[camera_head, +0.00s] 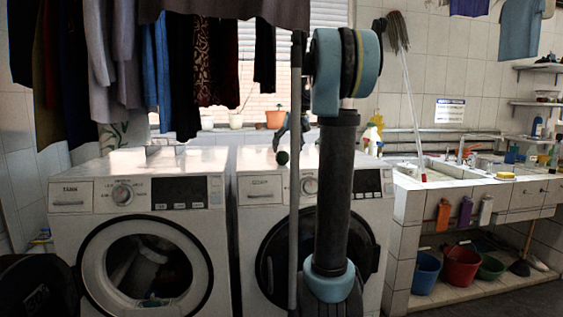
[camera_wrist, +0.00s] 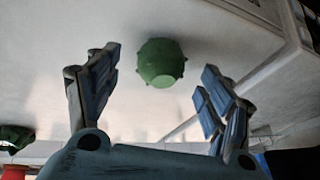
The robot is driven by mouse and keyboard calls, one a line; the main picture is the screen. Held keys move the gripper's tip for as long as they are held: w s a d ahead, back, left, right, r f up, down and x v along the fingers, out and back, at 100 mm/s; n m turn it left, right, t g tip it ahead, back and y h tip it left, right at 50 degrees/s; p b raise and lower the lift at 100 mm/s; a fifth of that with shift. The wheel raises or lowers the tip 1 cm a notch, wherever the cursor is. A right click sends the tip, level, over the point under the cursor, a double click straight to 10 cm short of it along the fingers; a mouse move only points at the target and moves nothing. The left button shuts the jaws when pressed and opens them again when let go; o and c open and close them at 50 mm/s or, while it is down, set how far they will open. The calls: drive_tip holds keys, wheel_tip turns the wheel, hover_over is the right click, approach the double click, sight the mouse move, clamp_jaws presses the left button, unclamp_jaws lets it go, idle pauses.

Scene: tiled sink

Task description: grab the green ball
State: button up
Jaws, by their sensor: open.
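The green ball (camera_head: 283,158) is small and dark in the head view, at the front edge of the right washing machine's white top. In the wrist view the green ball (camera_wrist: 161,62) is round with small bumps, against a white surface. My gripper (camera_wrist: 158,75) has its two fingers spread wide, one on each side of the ball in the picture. The ball touches neither finger there, and its depth relative to the fingertips is hard to tell. In the head view my gripper (camera_head: 281,134) is a small dark shape just above the ball, partly behind my arm.
The right washing machine (camera_head: 258,215) stands beside the left washing machine (camera_head: 88,230). Hanging clothes (camera_head: 205,60) fill the upper left. A sink (camera_head: 440,172) is to the right, with a red bucket (camera_head: 460,268) below. Potted plants stand behind on the sill.

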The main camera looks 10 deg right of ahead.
sight(284, 165)
drive_tip(key=shift+x, duration=1.9)
drive_tip(key=shift+w+a+r, duration=0.1)
drive_tip(key=shift+w, duration=0.1)
drive_tip(key=shift+c, duration=0.4)
drive_tip(key=c, duration=1.1)
drive_tip(key=shift+r, duration=0.1)
